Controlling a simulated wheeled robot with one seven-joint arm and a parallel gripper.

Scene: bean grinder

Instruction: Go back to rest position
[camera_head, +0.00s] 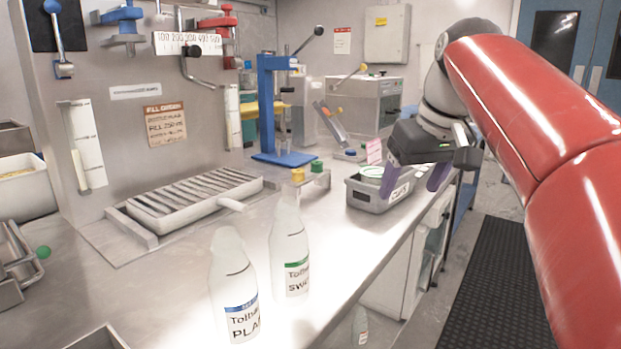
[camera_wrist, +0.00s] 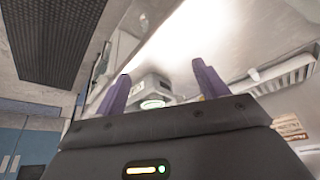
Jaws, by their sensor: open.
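My gripper (camera_head: 416,180) hangs at the right edge of the counter, in front of and above a grey bin (camera_head: 372,197) with a white label. Its two purple fingers are apart, with nothing seen held between them. In the wrist view the two purple fingers (camera_wrist: 160,88) also stand apart, and the grey bin (camera_wrist: 150,86) with a green-rimmed round item shows beyond them. My red arm reaches in from the right of the head view. In the head view the gripper overlaps the bin's right side; I cannot tell whether they touch.
Two white bottles, one blue-labelled (camera_head: 233,290) and one green-labelled (camera_head: 291,255), stand on the counter (camera_head: 170,285). A blue press (camera_head: 270,110) stands farther back. A slatted drip tray (camera_head: 190,198) lies at left. Floor with a black mat (camera_head: 505,255) is right of the counter.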

